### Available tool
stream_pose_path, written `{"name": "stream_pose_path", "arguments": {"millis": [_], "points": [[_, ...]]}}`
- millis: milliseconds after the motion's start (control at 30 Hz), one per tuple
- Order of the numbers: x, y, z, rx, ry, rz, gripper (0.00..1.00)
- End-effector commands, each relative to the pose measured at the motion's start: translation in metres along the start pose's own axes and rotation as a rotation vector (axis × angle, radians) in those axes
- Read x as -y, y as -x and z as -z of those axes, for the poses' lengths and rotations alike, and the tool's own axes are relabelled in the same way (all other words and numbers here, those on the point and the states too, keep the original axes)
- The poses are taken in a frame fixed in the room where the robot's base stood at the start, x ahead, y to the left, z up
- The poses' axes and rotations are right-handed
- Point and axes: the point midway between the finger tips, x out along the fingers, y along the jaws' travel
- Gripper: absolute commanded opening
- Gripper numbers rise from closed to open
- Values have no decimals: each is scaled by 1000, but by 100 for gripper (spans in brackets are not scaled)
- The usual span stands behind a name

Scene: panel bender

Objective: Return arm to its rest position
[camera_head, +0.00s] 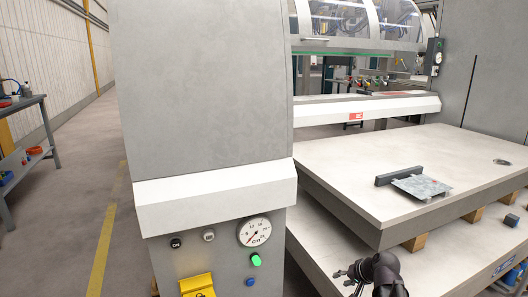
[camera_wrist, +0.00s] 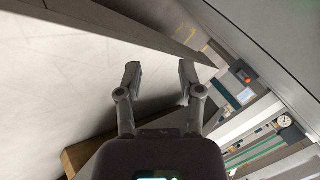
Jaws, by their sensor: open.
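My gripper (camera_head: 354,274) shows at the bottom of the head view, low in front of the machine's table edge. In the wrist view my gripper (camera_wrist: 158,80) has its two fingers apart with nothing between them. A pale surface and a darker edge lie behind the fingers there. The upper part of my arm is out of the head view.
The panel bender's grey column (camera_head: 205,80) carries a gauge (camera_head: 254,231) and a lit green button (camera_head: 256,260). Its pale table (camera_head: 350,170) holds a dark bar (camera_head: 398,176) and a metal sheet (camera_head: 421,187). A workbench (camera_head: 25,105) stands left; the aisle floor is clear.

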Motion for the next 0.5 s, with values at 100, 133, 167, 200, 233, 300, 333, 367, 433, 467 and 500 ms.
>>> {"name": "stream_pose_path", "arguments": {"millis": [100, 133, 167, 200, 233, 300, 333, 367, 433, 467, 500], "points": [[9, -11, -37, 105, 86, -92, 49], [11, -13, -45, 129, 107, -116, 49], [12, -14, -53, 154, 127, -141, 49], [13, -16, -64, 186, 154, -175, 49], [14, -17, -72, 209, 174, -200, 49], [15, -18, -88, 260, 216, -259, 49], [15, -18, -94, 278, 233, -282, 49], [15, -18, -100, 296, 248, -305, 49], [15, -17, -111, 331, 278, -352, 49], [16, -16, -116, 344, 291, -371, 49], [15, -15, -121, 361, 305, -395, 49]]}}
